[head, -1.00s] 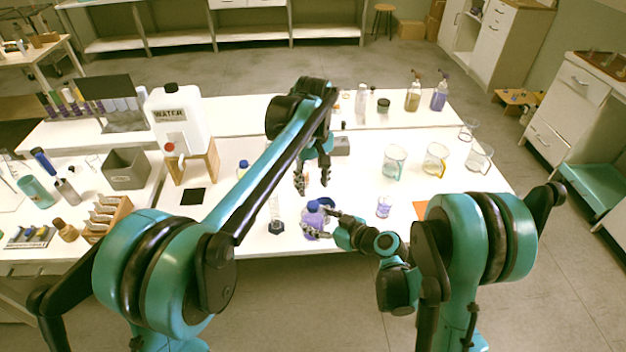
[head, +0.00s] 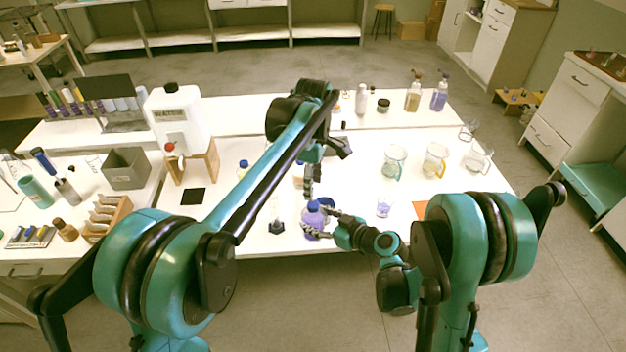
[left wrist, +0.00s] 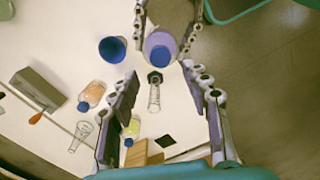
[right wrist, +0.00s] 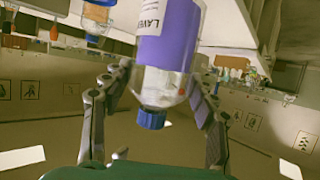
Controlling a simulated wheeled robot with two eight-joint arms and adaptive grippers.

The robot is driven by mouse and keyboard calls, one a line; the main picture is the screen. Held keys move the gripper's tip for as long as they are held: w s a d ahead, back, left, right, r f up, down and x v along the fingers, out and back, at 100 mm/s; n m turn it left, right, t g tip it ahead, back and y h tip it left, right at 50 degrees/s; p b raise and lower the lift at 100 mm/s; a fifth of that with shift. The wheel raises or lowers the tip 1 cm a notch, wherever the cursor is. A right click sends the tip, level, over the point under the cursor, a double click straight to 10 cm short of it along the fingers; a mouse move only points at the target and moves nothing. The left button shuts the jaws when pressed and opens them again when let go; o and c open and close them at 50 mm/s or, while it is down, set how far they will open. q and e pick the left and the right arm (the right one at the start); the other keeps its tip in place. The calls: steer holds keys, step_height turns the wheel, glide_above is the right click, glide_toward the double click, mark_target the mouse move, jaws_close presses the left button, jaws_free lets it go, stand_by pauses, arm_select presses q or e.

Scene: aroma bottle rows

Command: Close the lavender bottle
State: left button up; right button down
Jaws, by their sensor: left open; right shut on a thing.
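The lavender bottle (head: 312,220) stands near the table's front edge, purple below with a blue cap (head: 313,206) on its top. My right gripper (head: 322,224) is shut around its body; in the right wrist view the purple, labelled bottle (right wrist: 168,38) sits between the fingers. My left gripper (head: 312,188) is open and empty, pointing down above the bottle. In the left wrist view the blue cap (left wrist: 160,56) lies between and just beyond its fingertips. I cannot tell how tightly the cap sits.
A blue cup (left wrist: 112,49) stands close behind the bottle. A graduated cylinder (head: 276,222) with a dark base stands left of it, and a small beaker (head: 384,206) right. An orange-filled bottle (left wrist: 92,93) and a grey box (left wrist: 37,89) are farther back.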

mark_target(313, 204)
arm_select(q)
step_height(313, 204, down, 7)
steer(key=shift+f, duration=0.1)
stand_by(0.3)
